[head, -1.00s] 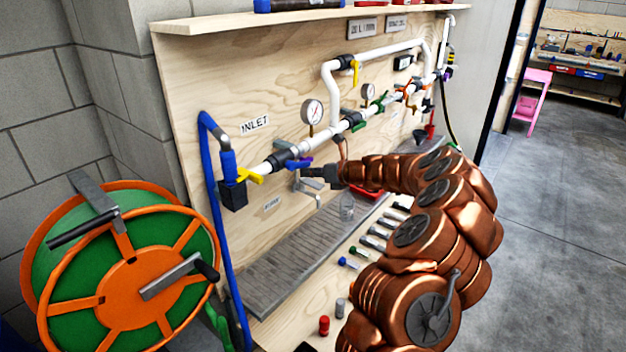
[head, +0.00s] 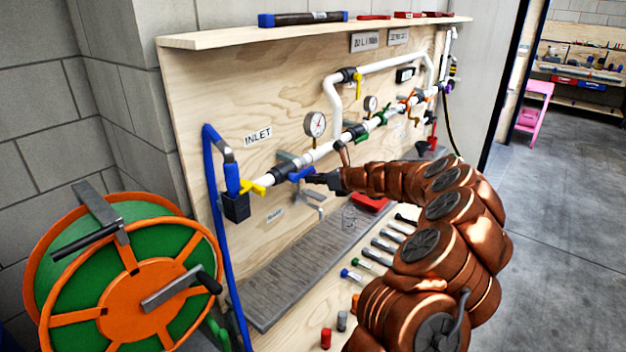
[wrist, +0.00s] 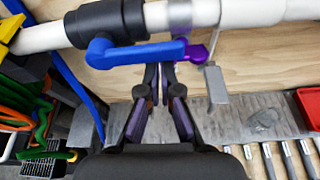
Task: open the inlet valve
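The INLET label (head: 258,136) is on the wooden panel, above the left end of a white pipe. In the wrist view the blue lever (wrist: 135,52) lies roughly along the pipe. My gripper (wrist: 161,72) has its fingertips close together just below the lever, with nothing seen between them. Whether they touch the lever is unclear.
A grey slatted tray (head: 290,285) and several tools lie below the pipe. A green and orange hose reel (head: 130,290) stands at left. A pressure gauge (head: 315,124) rises from the pipe. A purple knob (wrist: 197,52) is right of my fingertips.

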